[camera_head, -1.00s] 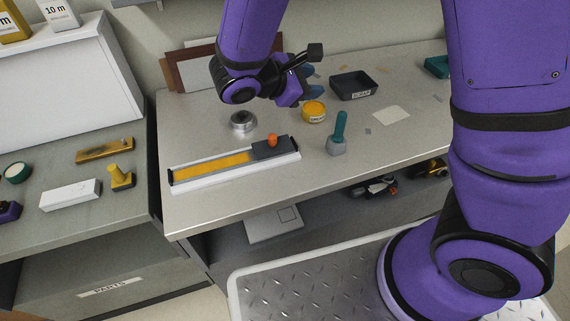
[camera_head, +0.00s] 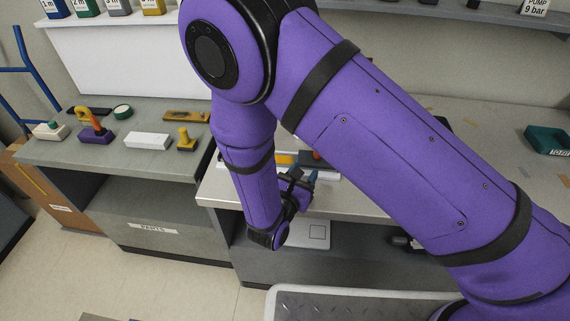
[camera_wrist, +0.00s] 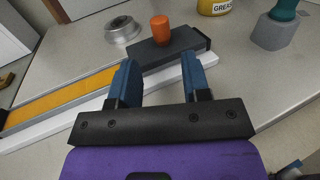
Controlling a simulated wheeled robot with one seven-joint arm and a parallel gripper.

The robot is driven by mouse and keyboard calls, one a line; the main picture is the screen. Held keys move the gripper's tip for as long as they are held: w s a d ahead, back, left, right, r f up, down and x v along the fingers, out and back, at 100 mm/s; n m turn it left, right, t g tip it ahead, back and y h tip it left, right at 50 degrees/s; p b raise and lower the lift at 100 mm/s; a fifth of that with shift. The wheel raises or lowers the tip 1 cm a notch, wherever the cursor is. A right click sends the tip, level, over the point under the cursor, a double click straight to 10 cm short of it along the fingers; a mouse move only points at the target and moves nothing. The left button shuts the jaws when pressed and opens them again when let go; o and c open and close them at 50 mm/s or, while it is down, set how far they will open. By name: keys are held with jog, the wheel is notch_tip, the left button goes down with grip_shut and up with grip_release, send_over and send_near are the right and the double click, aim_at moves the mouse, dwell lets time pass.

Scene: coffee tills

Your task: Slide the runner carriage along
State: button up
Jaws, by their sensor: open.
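The runner carriage (camera_wrist: 172,48) is a dark grey block with an upright orange knob (camera_wrist: 160,29). It sits at the right end of a rail with a yellow strip (camera_wrist: 72,97) and a white base. In the head view the carriage (camera_head: 309,158) and strip (camera_head: 284,159) show only partly behind my arm. My gripper (camera_wrist: 160,60) is open and empty, its two blue fingers pointing towards the carriage from the near side. The knob appears between and beyond the fingertips, apart from them. In the head view my gripper (camera_head: 303,182) is at the bench's front edge.
A silver ring-shaped piece (camera_wrist: 122,31) stands behind the rail. A yellow grease tin (camera_wrist: 213,6) and a grey block with a teal handle (camera_wrist: 274,29) stand to the right. A parts bench (camera_head: 60,151) with several tools is at left. My arm hides much of the worktop.

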jog(key=x, duration=0.7)
jog(key=shift+w+d, duration=0.2)
jog(key=shift+w, duration=0.3)
jog(key=shift+c, duration=0.9)
jog(key=c, duration=0.5)
